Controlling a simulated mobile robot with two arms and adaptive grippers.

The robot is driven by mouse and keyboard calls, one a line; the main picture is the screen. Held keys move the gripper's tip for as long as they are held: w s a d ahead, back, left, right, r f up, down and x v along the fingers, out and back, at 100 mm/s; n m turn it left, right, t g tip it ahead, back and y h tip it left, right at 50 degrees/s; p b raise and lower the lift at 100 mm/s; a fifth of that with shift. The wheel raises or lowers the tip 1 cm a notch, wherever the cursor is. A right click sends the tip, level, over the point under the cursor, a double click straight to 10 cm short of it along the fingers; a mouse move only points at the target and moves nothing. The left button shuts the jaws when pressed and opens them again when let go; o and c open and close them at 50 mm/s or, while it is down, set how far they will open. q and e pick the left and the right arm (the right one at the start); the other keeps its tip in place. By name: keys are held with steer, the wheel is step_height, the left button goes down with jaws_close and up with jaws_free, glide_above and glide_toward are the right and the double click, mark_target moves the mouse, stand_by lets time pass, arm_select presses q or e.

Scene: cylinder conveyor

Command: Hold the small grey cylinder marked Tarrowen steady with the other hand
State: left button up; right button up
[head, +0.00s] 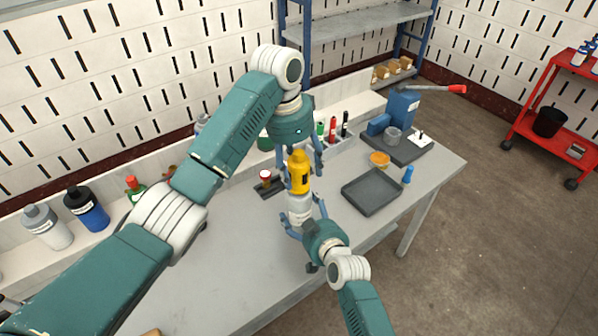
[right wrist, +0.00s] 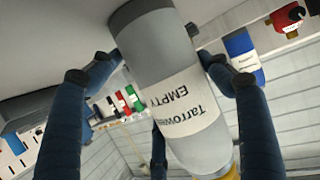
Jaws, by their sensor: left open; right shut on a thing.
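The small grey cylinder marked Tarrowen (head: 299,208) is upright near the middle of the table in the head view. In the right wrist view the grey cylinder (right wrist: 175,100) appears upside down, with its white label reading "Tarrowen EMPTY". My right gripper (head: 305,217) is shut on it, one finger on each side. A yellow bottle-like piece (head: 299,174) sits directly above the cylinder, in line with it, and seems to touch its top. My left gripper (head: 302,165) is open from above, with its fingers beside the yellow piece. Whether the cylinder's base touches the table is unclear.
A dark grey tray (head: 372,191) lies right of the cylinder, with an orange dish (head: 379,159) and a small blue piece (head: 408,174) near it. A blue lever press (head: 402,108) stands behind. Several bottles line the back left ledge. The table's left front is clear.

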arm_select(q)
steer(key=shift+r+m, duration=0.2)
steer(key=shift+m, duration=1)
steer(key=m, duration=0.3)
steer(key=shift+m+g, duration=0.4)
steer(key=shift+f, duration=0.15)
steer(key=shift+f, duration=1.15)
steer(key=c, duration=1.3)
steer(key=n+t, duration=0.1)
steer(key=n, duration=0.5)
steer(key=shift+r, duration=0.1)
steer(key=shift+c, duration=0.2)
steer(key=o, duration=1.4)
steer(key=shift+c, duration=0.2)
